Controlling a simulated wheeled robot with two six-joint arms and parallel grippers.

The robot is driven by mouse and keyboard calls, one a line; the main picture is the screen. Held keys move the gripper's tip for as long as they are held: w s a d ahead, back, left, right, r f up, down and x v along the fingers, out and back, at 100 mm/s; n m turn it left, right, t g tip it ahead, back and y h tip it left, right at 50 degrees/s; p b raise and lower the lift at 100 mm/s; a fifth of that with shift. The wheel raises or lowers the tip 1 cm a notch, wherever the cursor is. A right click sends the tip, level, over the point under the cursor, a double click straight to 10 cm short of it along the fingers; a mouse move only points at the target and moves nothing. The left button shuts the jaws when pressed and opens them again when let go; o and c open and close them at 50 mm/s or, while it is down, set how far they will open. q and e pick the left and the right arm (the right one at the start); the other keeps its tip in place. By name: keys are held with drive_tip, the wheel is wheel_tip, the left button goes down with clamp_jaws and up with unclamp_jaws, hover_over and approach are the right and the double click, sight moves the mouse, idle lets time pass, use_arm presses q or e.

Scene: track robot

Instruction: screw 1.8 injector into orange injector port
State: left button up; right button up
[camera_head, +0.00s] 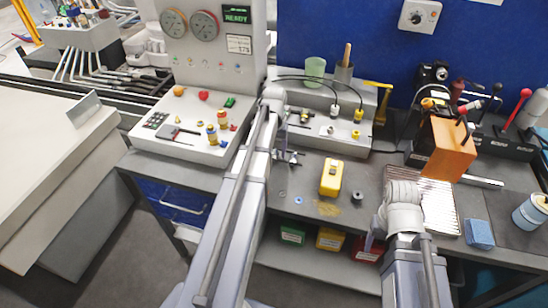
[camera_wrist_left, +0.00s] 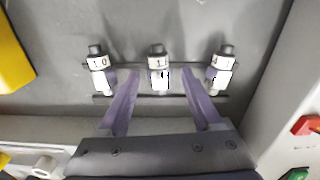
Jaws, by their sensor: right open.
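In the left wrist view, three dark-capped injectors stand in a row at a thin dark rack: a left one marked 1.0 (camera_wrist_left: 98,65), a middle injector (camera_wrist_left: 157,72) and a right injector (camera_wrist_left: 222,68). The last digits of the middle and right labels are unclear. My left gripper (camera_wrist_left: 159,78) is open, with one purple finger on each side of the middle injector and gaps beside it. In the head view my left gripper (camera_head: 288,157) is at the bench's back, partly hidden by its arm. My right gripper (camera_head: 374,232) is open and empty near the front edge. I cannot pick out the orange port with certainty.
A yellow box-like tool (camera_head: 331,177) and small rings lie on the bench. A grey fixture (camera_head: 325,125) with cables stands behind my left gripper. An orange block (camera_head: 448,152) stands at right, beside a ribbed mat (camera_head: 437,205). A control panel (camera_head: 190,135) is at left.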

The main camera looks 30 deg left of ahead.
use_arm(q)
clamp_jaws()
idle(0.3)
drive_tip(key=shift+r, duration=0.1)
